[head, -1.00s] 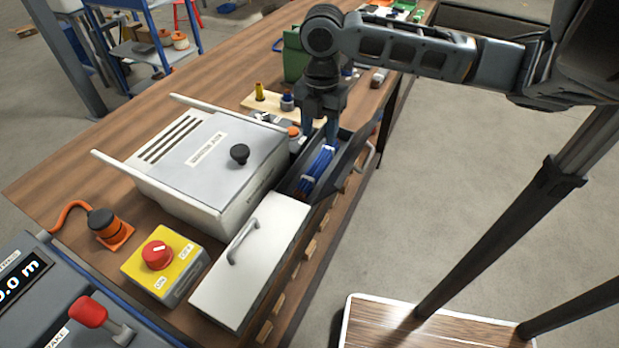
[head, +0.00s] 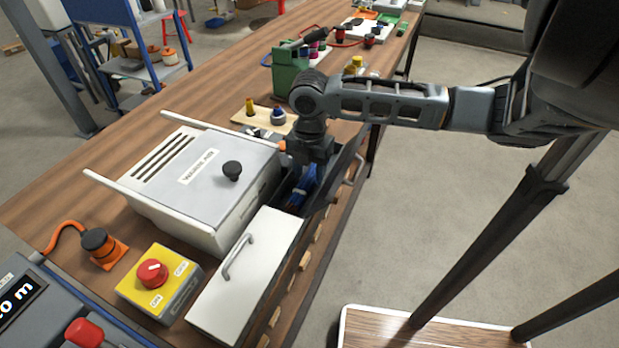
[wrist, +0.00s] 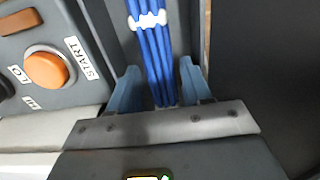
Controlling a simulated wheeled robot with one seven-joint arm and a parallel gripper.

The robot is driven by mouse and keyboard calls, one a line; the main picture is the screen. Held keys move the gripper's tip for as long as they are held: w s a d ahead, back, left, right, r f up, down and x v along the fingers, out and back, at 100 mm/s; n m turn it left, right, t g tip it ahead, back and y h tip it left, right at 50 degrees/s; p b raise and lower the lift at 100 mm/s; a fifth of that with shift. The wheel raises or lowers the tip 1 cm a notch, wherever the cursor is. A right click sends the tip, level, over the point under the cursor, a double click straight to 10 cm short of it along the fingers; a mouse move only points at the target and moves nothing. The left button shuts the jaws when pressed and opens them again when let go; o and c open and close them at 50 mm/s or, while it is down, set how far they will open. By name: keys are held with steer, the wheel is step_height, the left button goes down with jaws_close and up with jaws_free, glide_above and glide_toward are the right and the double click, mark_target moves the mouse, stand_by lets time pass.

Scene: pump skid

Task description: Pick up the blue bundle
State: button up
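The blue bundle (wrist: 152,50) is a set of blue strands held by a white tie, lying in a narrow dark bin. In the head view a small part of the blue bundle (head: 297,197) shows below my gripper; the rest is hidden by it. My gripper (wrist: 158,85) points down into the bin. In the wrist view its two blue-grey fingers stand on either side of the bundle, with a gap visible at each side. The fingers are open and not closed on it.
A white box with a handle (head: 246,275) stands in front of the bin, and a white-grey machine cover (head: 205,175) is at its left. A dark panel (head: 345,170) flanks the right. In the wrist view a control box with an orange button (wrist: 46,70) is close at left.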

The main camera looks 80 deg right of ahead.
steer(key=c, duration=0.7)
